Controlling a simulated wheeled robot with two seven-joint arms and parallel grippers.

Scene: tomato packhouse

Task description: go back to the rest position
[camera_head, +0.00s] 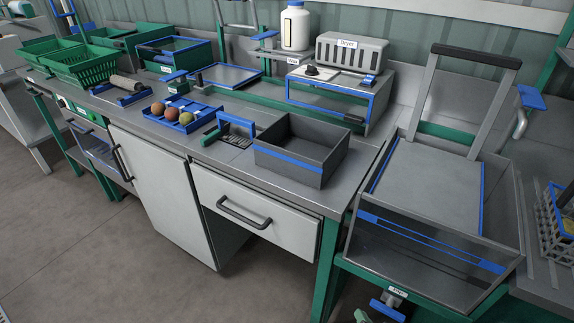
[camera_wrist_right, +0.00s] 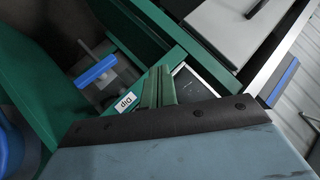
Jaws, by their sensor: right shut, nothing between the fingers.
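My right gripper (camera_wrist_right: 158,86) shows in the right wrist view as two green fingers side by side, pressed together with nothing between them. It is close to a green frame bar with a white label reading "Dip" (camera_wrist_right: 127,103). A blue handle (camera_wrist_right: 95,72) on a grey fitting lies to the left of the fingers. In the head view a similar blue handle (camera_head: 388,309) shows at the bottom edge, below a label. I cannot make out the right gripper clearly there. My left gripper is not in view.
A grey bench (camera_head: 190,140) carries a dark open box (camera_head: 290,165), a blue tray (camera_head: 183,122) with several tomatoes, and green crates (camera_head: 85,75). A grey basin (camera_head: 430,260) on a green frame stands at the right. The floor (camera_head: 90,240) at left front is clear.

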